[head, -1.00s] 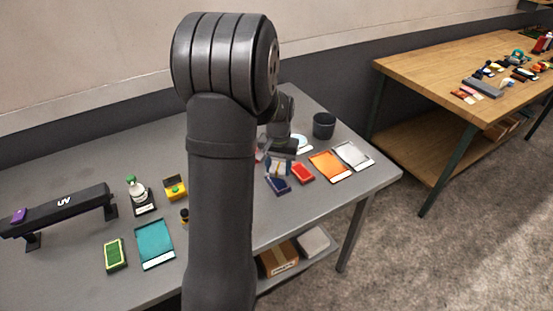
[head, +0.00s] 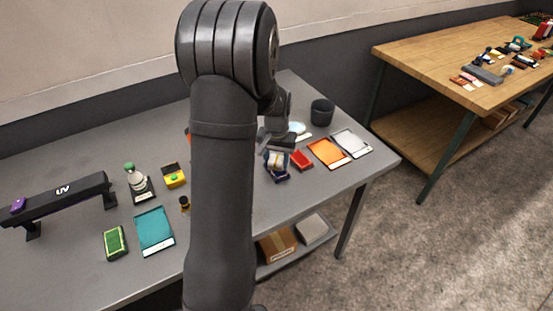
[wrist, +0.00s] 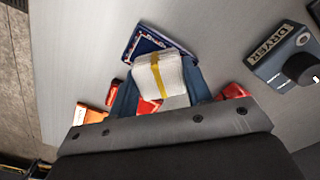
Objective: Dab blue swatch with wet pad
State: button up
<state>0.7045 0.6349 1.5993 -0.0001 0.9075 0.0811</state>
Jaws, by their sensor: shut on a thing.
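My gripper (wrist: 160,88) is shut on the wet pad (wrist: 160,74), a white block with a yellow band, in the wrist view. The blue swatch (wrist: 146,45), dark blue with a patterned face and pale border, lies just beyond the pad, which covers part of it. In the head view the pad (head: 277,160) is low over the blue swatch (head: 276,178), overlapping it. I cannot tell whether they touch. My arm hides part of the table there.
A red swatch (head: 301,160) lies just right of the blue one, with an orange tray (head: 327,152) and a grey tray (head: 351,143) beyond. A dark cup (head: 322,112) stands behind. A box marked DRYER (wrist: 284,55) stands at right in the wrist view.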

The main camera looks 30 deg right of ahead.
jog(key=shift+f, duration=0.6)
dwell(1.3)
jog(key=shift+r, duration=0.1)
jog(key=shift+r, duration=3.45)
jog(key=shift+f, duration=0.1)
jog(key=shift+f, duration=2.85)
jog(key=shift+f, duration=0.6)
jog(key=shift+r, duration=3.55)
